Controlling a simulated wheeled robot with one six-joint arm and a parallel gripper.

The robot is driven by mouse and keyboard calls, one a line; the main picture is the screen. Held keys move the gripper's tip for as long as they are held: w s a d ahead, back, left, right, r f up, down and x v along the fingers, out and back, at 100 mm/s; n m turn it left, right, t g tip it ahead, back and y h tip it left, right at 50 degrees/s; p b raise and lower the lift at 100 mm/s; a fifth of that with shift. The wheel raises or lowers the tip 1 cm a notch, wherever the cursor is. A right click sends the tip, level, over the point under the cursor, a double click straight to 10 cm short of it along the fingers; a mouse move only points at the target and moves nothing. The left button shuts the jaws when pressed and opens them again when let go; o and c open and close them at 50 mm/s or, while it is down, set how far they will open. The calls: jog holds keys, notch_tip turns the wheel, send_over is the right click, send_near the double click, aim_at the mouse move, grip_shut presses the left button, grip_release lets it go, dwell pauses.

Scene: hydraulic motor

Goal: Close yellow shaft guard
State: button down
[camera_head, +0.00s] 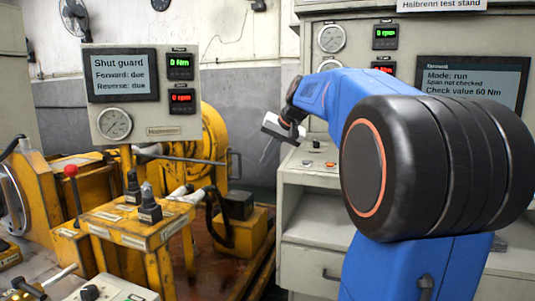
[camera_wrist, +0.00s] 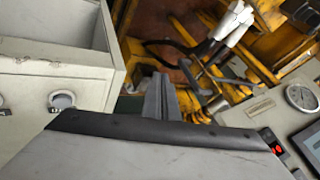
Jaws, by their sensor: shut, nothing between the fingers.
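A large yellow rounded housing (camera_head: 222,135), which looks like the shaft guard, stands behind the small display panel at centre left. The panel hides part of it, and I cannot tell how far it is open. A grey bar with a loop handle (camera_head: 234,164) sticks out in front of it. My gripper (camera_head: 265,157) is shut and empty, to the right of the housing and handle and apart from them, pointing down and left. In the wrist view its closed fingers (camera_wrist: 161,97) point toward the yellow machinery (camera_wrist: 205,75).
The panel screen (camera_head: 123,75) reads "Shut guard", "Forward: due", "Reverse: due". A yellow stand (camera_head: 135,222) with dark fittings is in front. The grey test stand (camera_head: 300,190) with buttons and drawers is close beside my arm. Hoses hang near the stand. The reddish floor tray is partly clear.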

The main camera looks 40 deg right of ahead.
aim_at(210, 162)
jog(key=w+a+f, duration=0.3)
jog(key=w+f, duration=0.2)
jog(key=w, duration=0.1)
jog(key=shift+w+a, duration=0.15)
jog(key=shift+a, duration=0.15)
jog(key=w+a, duration=0.3)
jog(key=w, duration=0.1)
jog(key=w+a, duration=0.2)
jog(key=w, duration=0.2)
jog(key=w+a, duration=0.3)
jog(key=shift+w+a, duration=0.3)
jog(key=shift+w, duration=0.1)
jog(key=shift+w+a+r, duration=0.15)
jog(key=shift+w+a, duration=0.15)
jog(key=shift+w, duration=0.15)
